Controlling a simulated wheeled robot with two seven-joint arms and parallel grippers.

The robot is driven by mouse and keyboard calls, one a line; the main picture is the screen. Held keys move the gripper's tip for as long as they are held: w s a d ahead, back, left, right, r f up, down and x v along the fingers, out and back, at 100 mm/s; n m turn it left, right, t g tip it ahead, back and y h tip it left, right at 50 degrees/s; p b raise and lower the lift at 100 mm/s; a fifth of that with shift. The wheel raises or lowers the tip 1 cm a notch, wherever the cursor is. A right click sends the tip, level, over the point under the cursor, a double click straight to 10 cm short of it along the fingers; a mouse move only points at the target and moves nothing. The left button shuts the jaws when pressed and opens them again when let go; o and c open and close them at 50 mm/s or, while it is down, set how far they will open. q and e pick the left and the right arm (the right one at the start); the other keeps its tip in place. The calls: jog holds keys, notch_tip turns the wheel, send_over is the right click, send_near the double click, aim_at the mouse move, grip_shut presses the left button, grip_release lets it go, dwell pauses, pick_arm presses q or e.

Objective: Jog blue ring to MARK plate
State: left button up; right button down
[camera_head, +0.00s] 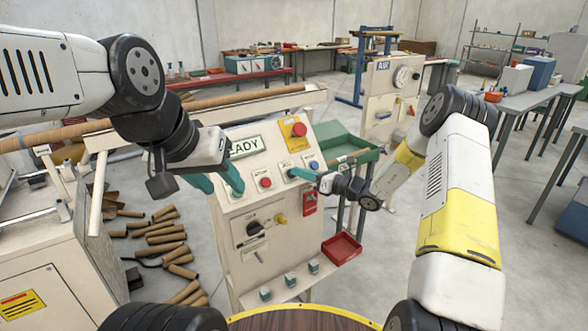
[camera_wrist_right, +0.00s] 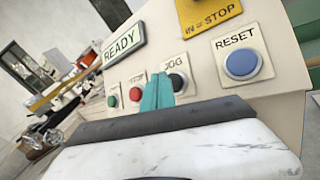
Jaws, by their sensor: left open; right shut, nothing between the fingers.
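The control panel (camera_head: 262,215) stands in the middle. My right gripper (camera_head: 298,174) is shut and empty, its teal fingertips in front of the JOG button; in the right wrist view the fingertips (camera_wrist_right: 157,92) overlap the button's left side. I cannot tell whether they touch it. The black JOG button (camera_wrist_right: 178,83) sits between the red STOP button (camera_wrist_right: 136,94) and the blue RESET button (camera_wrist_right: 242,64). My left gripper (camera_head: 220,180) is open and empty before the panel's left side.
A READY plate (camera_head: 245,146) and a red mushroom button on yellow (camera_head: 299,130) are on the panel. A long brown tube (camera_head: 235,98) runs behind it. Several cardboard tubes (camera_head: 165,240) lie on the floor at left. A red tray (camera_head: 342,249) hangs low at right.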

jog(key=shift+w+a+f, duration=0.15)
jog(key=shift+f, duration=0.05)
jog(key=shift+w+a+f, duration=0.2)
jog(key=shift+w+f, duration=0.05)
dwell(0.8)
jog(key=shift+d+r, duration=0.1)
dwell(0.3)
jog(key=shift+s+d+r, duration=0.3)
jog(key=shift+s+r, duration=0.15)
jog(key=shift+s, duration=0.05)
jog(key=shift+s+d+r, duration=0.55)
jog(key=shift+s+r, duration=0.25)
jog(key=shift+s+d+r, duration=0.55)
jog(key=shift+s+r, duration=0.2)
jog(key=shift+r, duration=0.05)
